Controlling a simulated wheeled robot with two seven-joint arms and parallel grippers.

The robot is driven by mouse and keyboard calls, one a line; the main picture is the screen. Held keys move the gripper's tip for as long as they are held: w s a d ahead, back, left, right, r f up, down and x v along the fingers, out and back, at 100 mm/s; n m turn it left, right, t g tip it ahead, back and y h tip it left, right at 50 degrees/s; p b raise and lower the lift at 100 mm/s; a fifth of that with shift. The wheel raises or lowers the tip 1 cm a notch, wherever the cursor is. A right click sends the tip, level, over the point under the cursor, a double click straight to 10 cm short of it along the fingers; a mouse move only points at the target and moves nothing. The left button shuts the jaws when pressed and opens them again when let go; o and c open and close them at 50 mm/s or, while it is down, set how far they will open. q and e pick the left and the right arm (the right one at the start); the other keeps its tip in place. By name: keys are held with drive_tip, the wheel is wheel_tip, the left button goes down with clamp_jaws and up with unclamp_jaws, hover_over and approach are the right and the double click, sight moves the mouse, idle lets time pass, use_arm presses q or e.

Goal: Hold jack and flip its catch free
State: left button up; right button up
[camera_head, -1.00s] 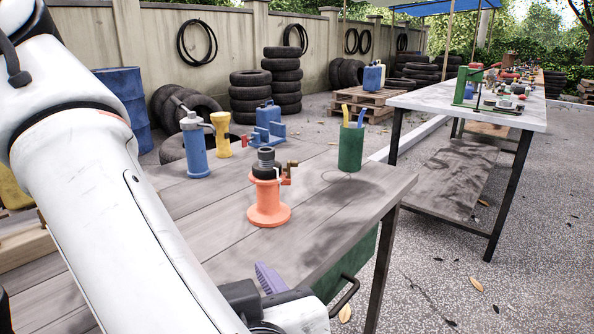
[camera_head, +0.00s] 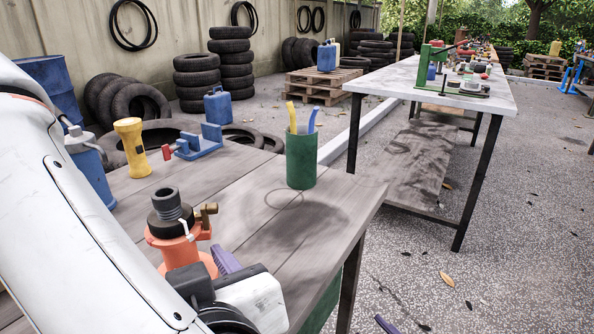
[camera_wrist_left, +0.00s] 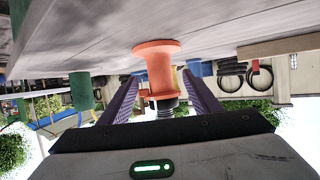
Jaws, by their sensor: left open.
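The jack is an orange spool-shaped stand (camera_head: 178,248) with a black collar and dark threaded screw, upright on the near wooden bench. A brass-coloured catch (camera_head: 207,213) sticks out on its right side, by the collar. My left gripper (camera_head: 212,270) is low in front of the jack, one purple finger showing to its right. In the left wrist view, which is upside down, the open purple fingers (camera_wrist_left: 159,80) lie either side of the jack (camera_wrist_left: 157,68), with gaps. A purple tip (camera_head: 386,324) at the bottom edge looks like my right gripper's finger; the rest is out of frame.
A green cup (camera_head: 301,160) with blue and yellow handles stands behind the jack, to the right. A yellow flashlight-shaped thing (camera_head: 132,148) and a blue vise (camera_head: 198,143) stand farther back.

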drive_tip(key=w+d+r+n+t+y, duration=0.1)
drive_tip(key=w+d+r+n+y, duration=0.15)
drive_tip(key=w+r+n, duration=0.5)
drive_tip(key=w+d+r+n+t+y, duration=0.1)
drive_tip(key=w+d+r+n+y, duration=0.15)
drive_tip(key=w+r+n, duration=0.5)
drive_tip(key=a+r+m+y, duration=0.1)
drive_tip(key=a+r+y, duration=0.25)
drive_tip(key=r, duration=0.75)
drive_tip(key=a+r+m+y, duration=0.2)
drive_tip(key=r+y, duration=0.2)
drive_tip(key=r, duration=0.6)
drive_tip(key=s+a+r+n+g+y, duration=0.3)
drive_tip(key=s+a+g, duration=0.4)
drive_tip(key=a+g, duration=0.3)
use_arm(q)
drive_tip(key=x, duration=1)
drive_tip(key=shift+w+a+f, duration=0.1)
drive_tip(key=shift+w, duration=0.1)
use_arm(e)
drive_tip(key=s+a+f+m+g+h, duration=0.3)
drive_tip(key=s+f+m+g+h, duration=0.1)
drive_tip(key=s+g+h, duration=0.3)
drive_tip(key=shift+s+a+f+g, duration=0.15)
drive_tip(key=shift+s+f+g, duration=0.15)
drive_tip(key=shift+g, duration=0.6)
